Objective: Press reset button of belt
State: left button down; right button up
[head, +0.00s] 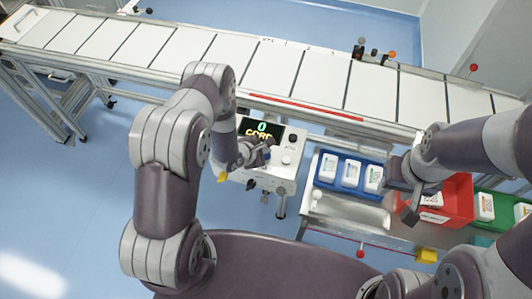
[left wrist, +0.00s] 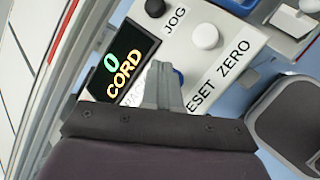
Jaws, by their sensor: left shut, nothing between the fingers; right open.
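The belt's control panel (head: 281,174) is a white box with a dark display (head: 262,131). In the left wrist view the display (left wrist: 122,62) reads "0" and "CORD". A blue button (left wrist: 179,76) is mostly hidden behind my left gripper (left wrist: 165,72), beside the partly covered RESET lettering (left wrist: 200,95). The left gripper (head: 262,154) is shut and empty, its tips at the blue button; I cannot tell whether they press it. A white button (left wrist: 205,36) and a black knob (left wrist: 155,8) are uncovered. My right gripper (head: 407,200) is open near a red bin.
The long white belt (head: 270,68) runs behind the panel, with a red strip (head: 305,106) along its front edge. Right of the panel stand a blue bin (head: 348,180) with white bottles, the red bin (head: 458,195) and a green bin (head: 492,226).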

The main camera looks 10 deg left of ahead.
dwell(0.8)
pick_arm(q)
jog(key=shift+f+b, duration=0.35)
jog(key=shift+f, duration=0.05)
jog(key=shift+f+b, duration=0.55)
jog(key=shift+f, duration=0.1)
dwell(0.6)
jog(key=shift+r, duration=0.15)
jog(key=shift+r+p, duration=0.9)
notch_tip(320, 180, up, 5)
jog(key=p, duration=0.4)
jog(key=shift+r, duration=0.1)
